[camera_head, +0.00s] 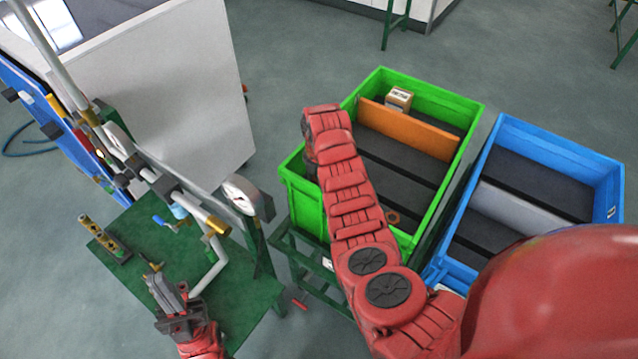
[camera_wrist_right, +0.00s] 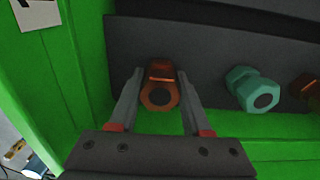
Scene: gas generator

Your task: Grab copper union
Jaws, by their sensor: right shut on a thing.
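In the right wrist view a copper union (camera_wrist_right: 159,90) with a hexagonal end sits between the two fingers of my right gripper (camera_wrist_right: 158,95), which is shut on it. It is inside the green crate (camera_head: 296,195), close to the crate wall. In the head view my right arm covers this gripper and the held union. A teal union (camera_wrist_right: 252,90) lies to the right, apart from the fingers. A darker copper-brown piece (camera_wrist_right: 306,88) is partly cut off at the right edge. My left gripper (camera_head: 166,287) is over the green table; its finger gap is unclear.
The green crate has an orange divider (camera_head: 408,130) and a small box (camera_head: 398,98) behind it. A copper-coloured ring-like piece (camera_head: 392,217) lies in its near part. A blue crate (camera_head: 610,180) stands to the right. Pipes and a gauge (camera_head: 240,195) stand on the green table (camera_head: 235,300).

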